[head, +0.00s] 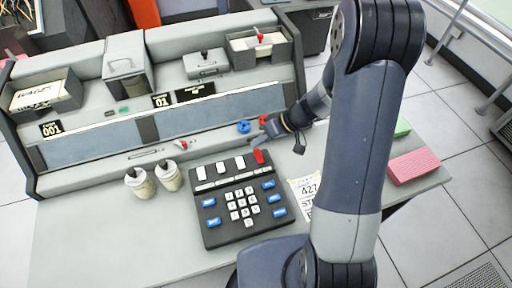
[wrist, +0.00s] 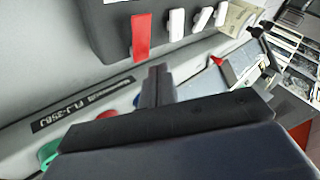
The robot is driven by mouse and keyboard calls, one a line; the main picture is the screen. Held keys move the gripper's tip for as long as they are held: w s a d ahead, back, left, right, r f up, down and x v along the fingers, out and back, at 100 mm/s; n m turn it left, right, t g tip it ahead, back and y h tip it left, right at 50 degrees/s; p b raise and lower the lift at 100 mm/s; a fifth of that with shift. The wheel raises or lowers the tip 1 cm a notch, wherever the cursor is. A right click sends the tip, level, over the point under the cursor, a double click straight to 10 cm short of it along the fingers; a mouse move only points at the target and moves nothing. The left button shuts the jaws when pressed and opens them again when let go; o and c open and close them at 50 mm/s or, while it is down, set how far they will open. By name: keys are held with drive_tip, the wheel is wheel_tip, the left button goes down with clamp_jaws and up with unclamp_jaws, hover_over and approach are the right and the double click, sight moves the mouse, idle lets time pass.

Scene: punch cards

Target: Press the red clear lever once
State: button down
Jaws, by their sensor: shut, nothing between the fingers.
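The red clear lever (head: 259,156) stands at the right end of a row of levers on the dark keypad unit (head: 212,239); the others are white. In the wrist view the red lever (wrist: 141,37) hangs down from the dark unit's edge, left of the white levers (wrist: 177,25). My gripper (head: 258,139) is just behind the red lever, close to it in the head view. In the wrist view its fingertips (wrist: 157,72) are together, a little below and right of the lever's end, with nothing held. A gap seems to separate them; contact is not visible.
The grey console with blue (head: 243,127) and red (head: 263,120) knobs stands close behind my gripper. Two cups (head: 139,182) stand left of the keypad. A paper note (head: 303,188) lies right of it, and pink cards (head: 413,166) lie farther right. The desk's front left is clear.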

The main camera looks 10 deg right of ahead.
drive_tip(key=r, duration=0.1)
drive_tip(key=r+p, duration=0.1)
drive_tip(key=r, duration=0.2)
drive_tip(key=shift+w+r+p, duration=0.15)
drive_tip(key=shift+w+p, duration=0.1)
drive_tip(key=shift+p, duration=0.05)
idle(0.4)
drive_tip(key=shift+f+b, duration=0.3)
drive_tip(key=shift+f, duration=0.45)
drive_tip(key=shift+r+p, duration=0.25)
drive_tip(key=shift+p, duration=1.15)
drive_tip(key=p, duration=0.3)
drive_tip(key=r, duration=0.1)
drive_tip(key=r+p, duration=0.1)
drive_tip(key=r, duration=0.3)
drive_tip(key=shift+w+r+p, duration=0.2)
drive_tip(key=shift+w+p, duration=0.1)
drive_tip(key=shift+w, duration=0.05)
